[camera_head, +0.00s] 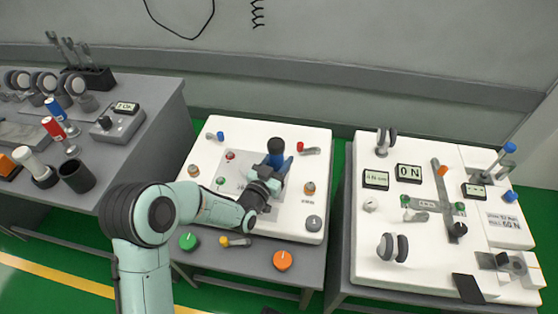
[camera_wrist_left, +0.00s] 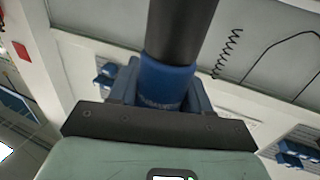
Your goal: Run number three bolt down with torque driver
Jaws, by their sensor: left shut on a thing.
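My left gripper (camera_head: 270,175) is over the middle of the white cart top (camera_head: 312,150) and is shut on the torque driver (camera_head: 275,147). The driver has a black top and a blue collar and stands roughly upright. In the left wrist view its black and blue body (camera_wrist_left: 168,82) rises between the fingers. The driver's tip and whatever is under it are hidden by my gripper and arm. Around the grey plate (camera_head: 238,163) I see a bolt at the left (camera_head: 193,171) and an orange-ringed bolt at the right (camera_head: 309,188). I cannot tell which bolt is number three. My right gripper is out of view.
A green knob (camera_head: 188,241), a yellow-ended lever (camera_head: 234,242) and an orange knob (camera_head: 283,260) sit at the front of this cart. A red lever (camera_head: 308,150) is at its back. Another cart with gauges (camera_head: 408,173) stands right. A grey bench (camera_head: 150,100) with tools stands left.

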